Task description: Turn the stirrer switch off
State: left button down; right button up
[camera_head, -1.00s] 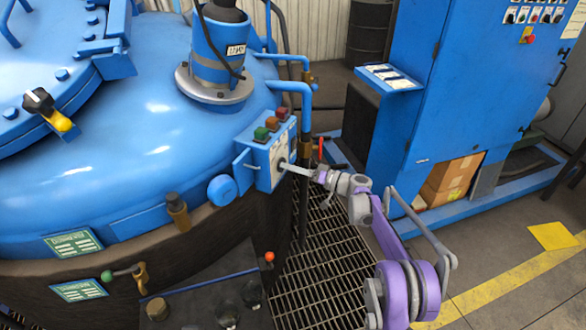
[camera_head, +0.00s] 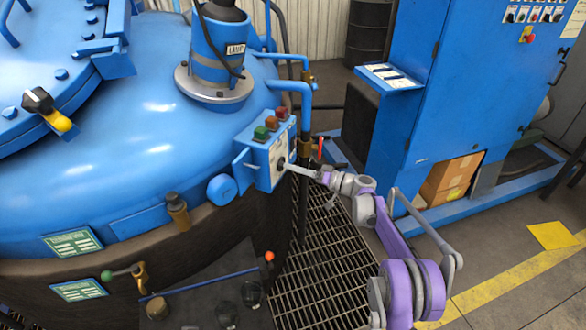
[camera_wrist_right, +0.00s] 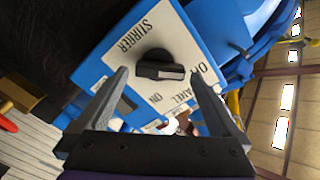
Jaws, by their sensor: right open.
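The stirrer switch is a black knob (camera_wrist_right: 158,68) on a white plate marked STIRRER and ON, in the right wrist view. The knob's bar lies nearly level in that picture, its right end towards a partly hidden word starting with O. The plate is on a blue control box (camera_head: 249,170) on the vessel's side. My right gripper (camera_wrist_right: 158,78) is open, one finger on each side of the knob in the picture, with nothing between them. In the head view the right gripper (camera_head: 291,167) is at the box's face; contact cannot be told. My left gripper is not in view.
Green and red buttons (camera_head: 271,123) top the control box. Blue pipes (camera_head: 305,95) stand close behind it. A red-tipped lever (camera_head: 320,149) is just beyond my gripper. A blue cabinet (camera_head: 440,90) stands to the right, with open grating (camera_head: 325,250) below.

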jog(key=v, duration=0.9)
jog(key=shift+d, duration=0.25)
jog(key=shift+s, duration=0.15)
jog(key=s+a+r+m+g+h+p, duration=0.15)
jog(key=s+r+h, duration=0.25)
jog(key=s, duration=0.6)
jog(key=s+a+r+m+g+h+p, duration=0.15)
jog(key=s+r+h, duration=0.25)
jog(key=s, duration=0.5)
jog(key=s+d+f+h+p, duration=0.1)
jog(key=s+d+h, duration=0.1)
jog(key=s, duration=0.6)
jog(key=s+d+f+h+p, duration=0.1)
jog(key=s+d+h+p, duration=0.1)
jog(key=s, duration=0.6)
jog(key=s+d+f+m+h+p, duration=0.1)
jog(key=s+d+h, duration=0.3)
jog(key=s, duration=0.4)
jog(key=shift+s+d+t+p, duration=0.3)
jog(key=shift+d+p, duration=0.2)
jog(key=shift+d, duration=0.4)
